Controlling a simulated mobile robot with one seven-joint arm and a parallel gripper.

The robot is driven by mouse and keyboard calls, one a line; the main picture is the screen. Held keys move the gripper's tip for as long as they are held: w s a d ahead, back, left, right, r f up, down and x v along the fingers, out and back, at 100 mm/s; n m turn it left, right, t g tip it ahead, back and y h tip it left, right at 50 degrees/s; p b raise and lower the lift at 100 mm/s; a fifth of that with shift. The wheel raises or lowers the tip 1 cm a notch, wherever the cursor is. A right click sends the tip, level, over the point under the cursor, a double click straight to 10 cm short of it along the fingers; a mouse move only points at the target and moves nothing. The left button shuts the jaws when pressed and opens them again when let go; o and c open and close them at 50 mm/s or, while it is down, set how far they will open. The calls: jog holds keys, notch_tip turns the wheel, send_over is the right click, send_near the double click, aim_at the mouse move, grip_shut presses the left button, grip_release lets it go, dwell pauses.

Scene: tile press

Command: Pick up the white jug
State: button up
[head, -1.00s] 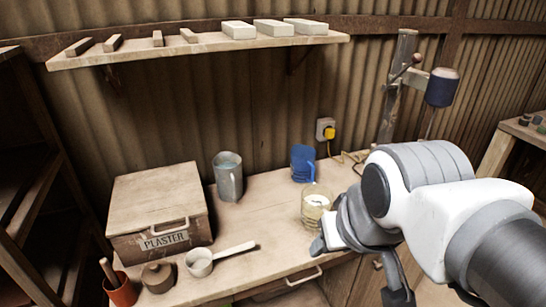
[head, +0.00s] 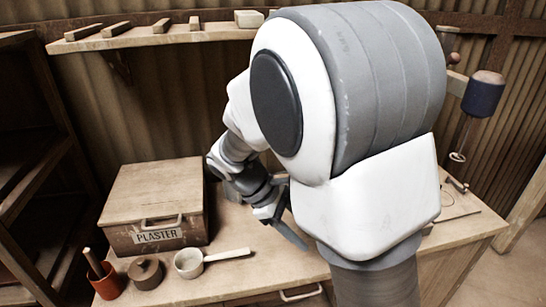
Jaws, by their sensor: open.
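I cannot make out a white jug in the head view. My gripper (head: 275,222) is open, low over the middle of the bench, to the right of the plaster box. My arm covers the bench to its right, and the blue jug and the clear yellowish beaker there are hidden. The grey jug's place is mostly behind my wrist, so I cannot tell how near the gripper is to it. A pale dipper (head: 188,263) with a long white handle lies at the front of the bench, left of the gripper.
A wooden box marked PLASTER (head: 152,205) stands at the left of the bench (head: 235,278). A wall shelf (head: 130,38) with wooden bars hangs above. A dark shelving unit is at far left.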

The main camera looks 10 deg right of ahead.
jog(key=w+a+f+n+h+b, duration=0.1)
jog(key=w+a+f+n+h, duration=0.2)
jog(key=w+f+n+h, duration=0.4)
jog(key=shift+m+t+y, duration=0.3)
jog(key=shift+t, duration=0.1)
jog(key=x, duration=0.8)
jog(key=s+f+b+x, duration=0.1)
jog(key=x, duration=0.3)
jog(key=shift+f, duration=0.2)
jog(key=shift+x, duration=2.8)
jog(key=shift+w+r, duration=0.1)
grip_shut()
